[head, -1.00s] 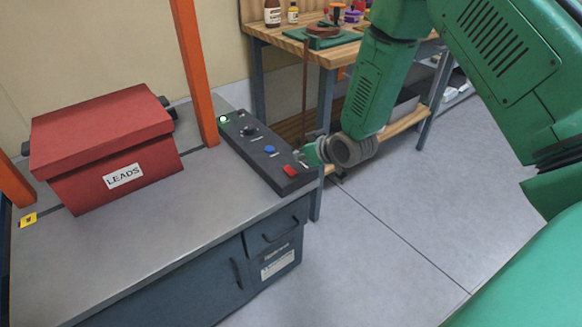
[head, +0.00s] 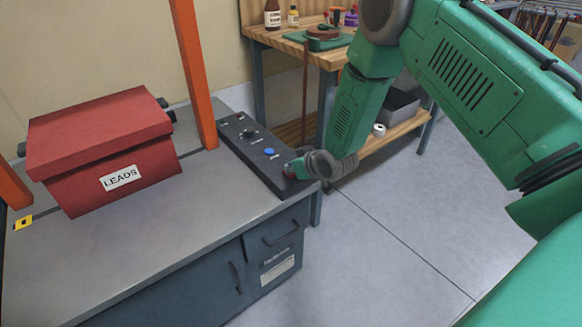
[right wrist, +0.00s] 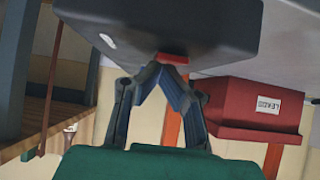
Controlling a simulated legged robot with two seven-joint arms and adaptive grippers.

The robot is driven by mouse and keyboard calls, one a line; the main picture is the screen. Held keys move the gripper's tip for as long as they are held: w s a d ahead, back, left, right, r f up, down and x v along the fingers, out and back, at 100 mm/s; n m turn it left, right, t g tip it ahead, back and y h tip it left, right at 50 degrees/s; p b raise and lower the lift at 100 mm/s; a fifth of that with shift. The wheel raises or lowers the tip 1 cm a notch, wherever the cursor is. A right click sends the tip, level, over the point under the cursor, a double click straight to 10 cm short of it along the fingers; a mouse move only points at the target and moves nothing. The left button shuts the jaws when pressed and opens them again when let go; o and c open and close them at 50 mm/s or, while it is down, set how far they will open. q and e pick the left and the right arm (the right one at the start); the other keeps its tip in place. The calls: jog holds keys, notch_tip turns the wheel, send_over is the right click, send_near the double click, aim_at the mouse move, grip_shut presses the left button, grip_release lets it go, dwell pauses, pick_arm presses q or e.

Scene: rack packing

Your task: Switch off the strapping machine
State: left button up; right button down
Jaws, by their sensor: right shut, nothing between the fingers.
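The strapping machine has a grey table top (head: 130,235) with an orange arch (head: 193,70) and a dark control panel (head: 236,131) at its right edge. The panel carries a black knob (head: 249,133), a blue button (head: 269,152) and a red switch near its front end. My right gripper (head: 291,168) is shut and empty at the red switch, mostly covering it in the head view. In the right wrist view the red switch (right wrist: 173,58) shows just beyond the shut fingertips (right wrist: 162,72); contact looks likely there. No green light glows on the panel. My left gripper is out of view.
A red box labelled LEADS (head: 105,140) sits on the table top under the arch. A wooden workbench (head: 275,40) with bottles and tools stands behind the panel. The floor (head: 390,220) to the right of the machine is clear.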

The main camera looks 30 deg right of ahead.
aim_at(294, 175)
jog(key=shift+s+f, duration=0.1)
jog(key=shift+s, duration=0.1)
jog(key=shift+s+f+p, duration=0.15)
jog(key=shift+s+p, duration=0.2)
jog(key=shift+s, duration=0.4)
jog(key=shift+r+p, duration=0.4)
jog(key=shift+r, duration=0.05)
notch_tip(294, 175, up, 3)
jog(key=shift+r+p, duration=0.1)
jog(key=shift+p, duration=1.1)
jog(key=p+v, duration=0.1)
jog(key=v, duration=0.9)
jog(key=shift+p, duration=0.3)
